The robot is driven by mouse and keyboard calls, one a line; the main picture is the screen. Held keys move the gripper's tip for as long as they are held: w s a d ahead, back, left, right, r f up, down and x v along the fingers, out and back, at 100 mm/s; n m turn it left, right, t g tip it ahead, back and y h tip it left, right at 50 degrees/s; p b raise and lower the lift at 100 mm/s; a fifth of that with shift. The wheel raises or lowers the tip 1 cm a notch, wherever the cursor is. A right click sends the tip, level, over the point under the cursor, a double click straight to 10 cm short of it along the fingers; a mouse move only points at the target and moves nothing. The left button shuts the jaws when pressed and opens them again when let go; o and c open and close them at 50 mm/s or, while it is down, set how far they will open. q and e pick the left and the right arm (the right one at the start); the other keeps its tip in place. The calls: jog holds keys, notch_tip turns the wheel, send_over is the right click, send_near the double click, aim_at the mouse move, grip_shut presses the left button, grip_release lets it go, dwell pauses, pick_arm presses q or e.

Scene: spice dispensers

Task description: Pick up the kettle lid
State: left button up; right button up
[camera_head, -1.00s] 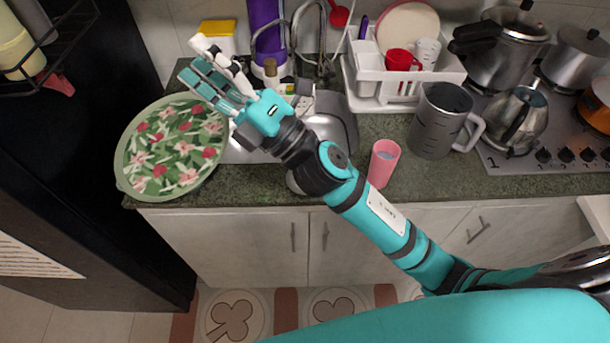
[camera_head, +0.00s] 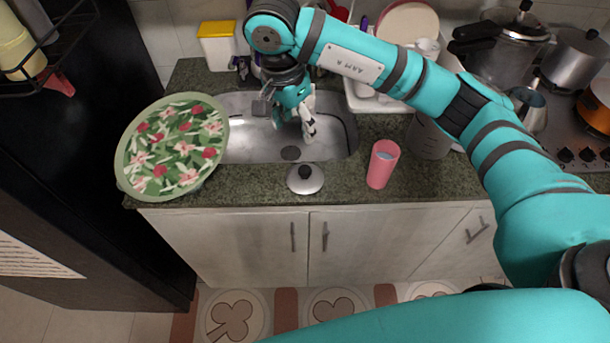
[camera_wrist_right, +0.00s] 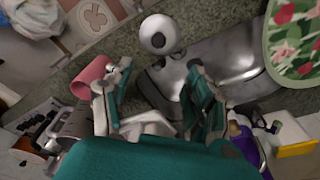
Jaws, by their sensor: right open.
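The kettle lid (camera_head: 305,179), silver with a black knob, lies on the green counter at the front edge of the sink. It also shows in the right wrist view (camera_wrist_right: 161,36), beyond the fingertips and between them. My right gripper (camera_head: 308,122) is over the sink, pointing down, behind the lid and apart from it. In the right wrist view its two teal fingers (camera_wrist_right: 158,75) are spread with nothing between them. The kettle (camera_head: 531,108) on the stove is mostly hidden by my right arm. My left gripper is not in view.
A pink cup (camera_head: 382,164) stands on the counter right of the lid. A round floral tray (camera_head: 172,147) lies to the left. A grey pitcher (camera_head: 428,138) and a white dish rack (camera_head: 365,103) are partly behind my arm. The counter strip beside the lid is clear.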

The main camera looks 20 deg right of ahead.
jog(key=p, duration=0.4)
send_over(305, 169)
jog(key=f, duration=0.7)
jog(key=a+f, duration=0.1)
jog(key=f, duration=0.3)
jog(key=shift+f, duration=0.1)
jog(key=shift+d+f, duration=0.1)
jog(key=shift+f, duration=0.15)
jog(key=f+p, duration=0.2)
jog(key=f, duration=0.1)
jog(key=shift+d+f, duration=0.3)
jog(key=shift+d, duration=0.05)
jog(key=shift+w+f, duration=0.1)
jog(key=shift+f, duration=0.5)
grip_shut()
